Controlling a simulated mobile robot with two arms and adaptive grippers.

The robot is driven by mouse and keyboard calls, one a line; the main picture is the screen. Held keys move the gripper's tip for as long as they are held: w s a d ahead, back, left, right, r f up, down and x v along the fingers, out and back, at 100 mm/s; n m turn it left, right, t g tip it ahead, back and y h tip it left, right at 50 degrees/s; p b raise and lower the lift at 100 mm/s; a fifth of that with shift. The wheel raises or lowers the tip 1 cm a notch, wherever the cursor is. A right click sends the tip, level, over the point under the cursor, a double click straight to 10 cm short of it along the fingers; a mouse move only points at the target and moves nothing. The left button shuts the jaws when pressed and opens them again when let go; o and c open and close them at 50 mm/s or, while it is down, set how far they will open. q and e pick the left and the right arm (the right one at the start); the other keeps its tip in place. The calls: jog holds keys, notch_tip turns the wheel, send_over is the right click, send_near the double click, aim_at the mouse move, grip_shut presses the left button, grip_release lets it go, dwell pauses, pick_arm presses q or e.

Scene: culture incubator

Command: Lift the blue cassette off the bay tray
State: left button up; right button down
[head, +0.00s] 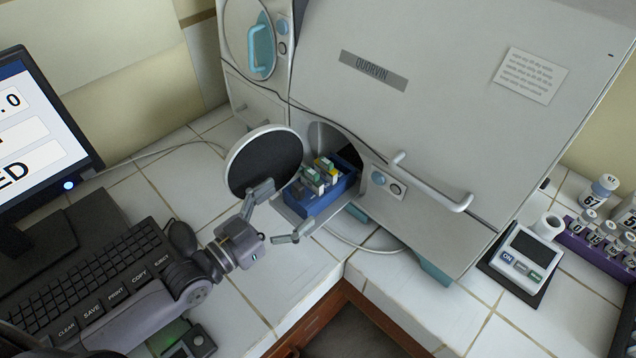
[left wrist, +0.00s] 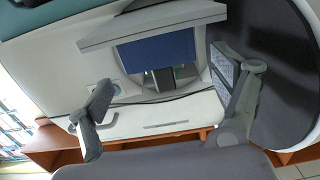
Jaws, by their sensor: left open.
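The blue cassette (head: 322,203) holds several vials with green, white and yellow tops. It sits on the pale bay tray (head: 290,213), which sticks out of the round opening in the incubator. My left gripper (head: 284,212) is open and empty in front of the tray, its fingers spread and apart from the cassette. In the left wrist view the cassette's blue face (left wrist: 158,52) shows between the spread fingers (left wrist: 160,84), beyond them, against the grey tray (left wrist: 150,24). My right gripper is not in view.
The round door (head: 264,162) stands open, close beside my upper finger. The incubator (head: 440,110) has a bar handle (head: 432,186) right of the opening. A monitor (head: 40,140) and keyboard (head: 95,280) are at left. A timer (head: 522,255) and purple vial rack (head: 590,245) are at right.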

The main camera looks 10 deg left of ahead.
aim_at(309, 189)
pick_arm(q)
jog(key=shift+x, duration=1.15)
jog(key=shift+w+d, duration=0.2)
jog(key=shift+w, duration=0.1)
jog(key=shift+w+d+p, duration=0.15)
jog(key=shift+w+p, duration=0.2)
jog(key=shift+p, duration=0.1)
jog(key=p+x, duration=0.1)
jog(key=x, duration=0.2)
jog(key=shift+w+d+f, duration=0.1)
jog(key=shift+w+f, duration=0.1)
jog(key=shift+w+d+f, duration=0.1)
jog(key=shift+w+d, duration=0.15)
jog(key=shift+w, duration=0.1)
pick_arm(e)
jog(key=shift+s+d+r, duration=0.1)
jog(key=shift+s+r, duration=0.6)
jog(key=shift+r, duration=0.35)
